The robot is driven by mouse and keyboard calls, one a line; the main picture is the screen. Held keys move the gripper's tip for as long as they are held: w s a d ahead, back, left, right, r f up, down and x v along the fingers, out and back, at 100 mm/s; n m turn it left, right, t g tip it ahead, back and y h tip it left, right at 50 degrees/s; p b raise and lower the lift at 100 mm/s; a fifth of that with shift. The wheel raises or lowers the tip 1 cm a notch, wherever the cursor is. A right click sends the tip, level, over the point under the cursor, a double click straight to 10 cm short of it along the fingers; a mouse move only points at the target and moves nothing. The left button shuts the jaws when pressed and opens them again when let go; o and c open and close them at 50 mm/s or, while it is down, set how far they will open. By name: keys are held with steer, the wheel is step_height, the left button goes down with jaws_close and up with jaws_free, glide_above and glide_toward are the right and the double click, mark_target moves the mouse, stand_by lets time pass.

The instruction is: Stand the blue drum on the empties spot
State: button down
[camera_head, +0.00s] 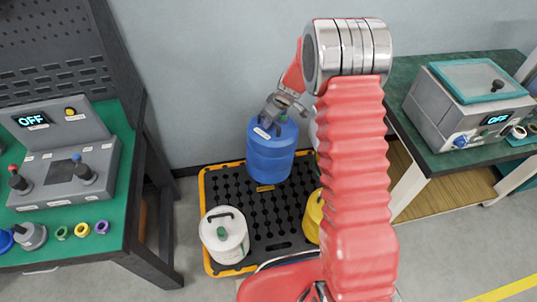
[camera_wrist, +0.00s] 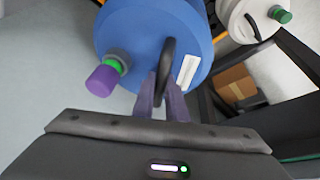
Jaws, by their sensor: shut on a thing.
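The blue drum (camera_head: 270,158) hangs upright or nearly so at the far side of the black spill pallet (camera_head: 245,215) with an orange-yellow rim. Whether its base touches the pallet is unclear. My gripper (camera_head: 279,112) is shut on the drum's black top handle. In the wrist view, my gripper (camera_wrist: 163,98) closes on that handle, and the blue drum (camera_wrist: 145,28) fills the upper middle, with a purple cap on a green ring. No marking that I can tell as the empties spot shows; a small yellow label (camera_head: 264,188) lies just below the drum.
A white drum (camera_head: 224,238) stands at the pallet's front left. A yellow drum (camera_head: 313,215) and a whitish one (camera_head: 313,130) are partly hidden behind my arm. Green-topped benches (camera_head: 130,180) flank the pallet, and the wall is behind. The pallet's middle is bare.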

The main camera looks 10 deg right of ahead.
steer(key=w+f+n+g, duration=0.1)
steer(key=f+n, duration=0.2)
steer(key=f, duration=0.5)
steer(key=w+f+n+g+y, duration=0.1)
steer(key=w+f+n, duration=0.1)
steer(key=f, duration=0.6)
steer(key=w+f+n+y, duration=0.1)
steer(key=w+f+n, duration=0.1)
steer(key=f+n, duration=0.3)
steer(key=shift+a+f+g, duration=0.2)
steer(key=shift+f+g, duration=0.2)
steer(key=shift+f, duration=1.55)
steer(key=shift+s+f+n, duration=0.15)
steer(key=shift+f+n, duration=0.25)
steer(key=shift+f, duration=0.4)
steer(key=shift+f, duration=1.95)
steer(key=shift+t, duration=0.4)
steer(key=shift+w, duration=0.25)
steer(key=shift+f, duration=0.2)
